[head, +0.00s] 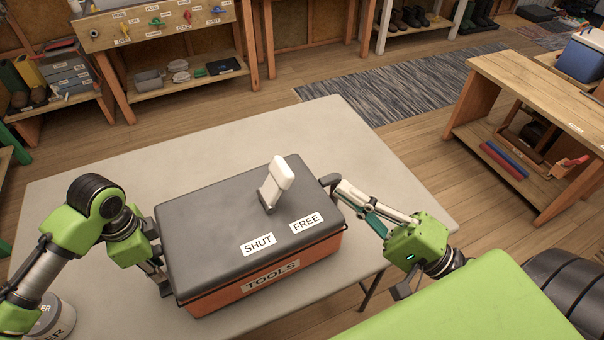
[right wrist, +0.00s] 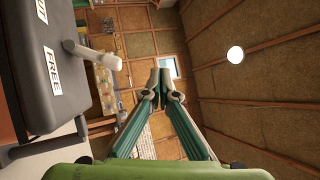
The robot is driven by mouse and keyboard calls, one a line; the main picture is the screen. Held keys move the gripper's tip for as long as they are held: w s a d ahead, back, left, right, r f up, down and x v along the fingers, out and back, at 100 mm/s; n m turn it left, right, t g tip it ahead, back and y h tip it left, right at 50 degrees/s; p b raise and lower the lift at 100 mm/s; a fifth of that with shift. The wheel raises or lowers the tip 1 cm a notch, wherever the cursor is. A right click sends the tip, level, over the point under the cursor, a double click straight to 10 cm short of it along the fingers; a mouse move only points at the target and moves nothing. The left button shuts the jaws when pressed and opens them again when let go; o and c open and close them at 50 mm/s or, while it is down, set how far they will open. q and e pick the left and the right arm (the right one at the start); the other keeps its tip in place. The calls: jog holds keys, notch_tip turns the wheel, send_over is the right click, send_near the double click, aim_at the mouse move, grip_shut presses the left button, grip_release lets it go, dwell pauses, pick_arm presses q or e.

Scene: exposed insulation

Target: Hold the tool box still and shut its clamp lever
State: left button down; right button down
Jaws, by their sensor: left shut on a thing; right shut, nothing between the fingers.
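The tool box (head: 210,215), orange with a dark grey lid, sits on the grey table. Its white clamp lever (head: 280,176) stands up from the lid, its top leaning slightly to the right. Labels SHUT (head: 258,244) and FREE (head: 306,222) lie on the lid, FREE on the right. My left gripper (head: 160,272) is shut on the box's left side; its fingertips are partly hidden. My right gripper (head: 330,182) is shut and empty by the box's far right corner, right of the lever. In the right wrist view its fingertips (right wrist: 161,82) meet, apart from the lever (right wrist: 95,54).
The table (head: 120,180) is bare behind the box. A round container (head: 52,318) stands at its front left. A workbench (head: 530,95) is at the right, a shelf (head: 180,85) at the back left, and a striped rug (head: 390,95) lies on the floor.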

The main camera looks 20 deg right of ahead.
aim_at(275, 184)
jog(key=w+f+m+h, duration=0.1)
jog(key=f+m+h, duration=0.1)
jog(key=f+m, duration=0.1)
jog(key=w+d+f+m+h, duration=0.1)
jog(key=f+m+h, duration=0.1)
jog(key=f, duration=0.1)
jog(key=w+d+f+m+h, duration=0.1)
jog(key=f+m+h, duration=0.2)
jog(key=shift+w+d+m, duration=0.1)
jog(key=shift+d+m, duration=0.15)
jog(key=shift+m, duration=0.05)
jog(key=x, duration=0.9)
jog(key=shift+w+r, duration=0.15)
pick_arm(q)
jog(key=shift+d, duration=0.1)
pick_arm(e)
jog(key=a, duration=0.1)
jog(key=a+r, duration=0.1)
jog(key=shift+w+a+r, duration=0.1)
jog(key=shift+a+r, duration=0.15)
jog(key=shift+a, duration=0.05)
jog(key=shift+a+r, duration=0.2)
jog(key=shift+a, duration=0.2)
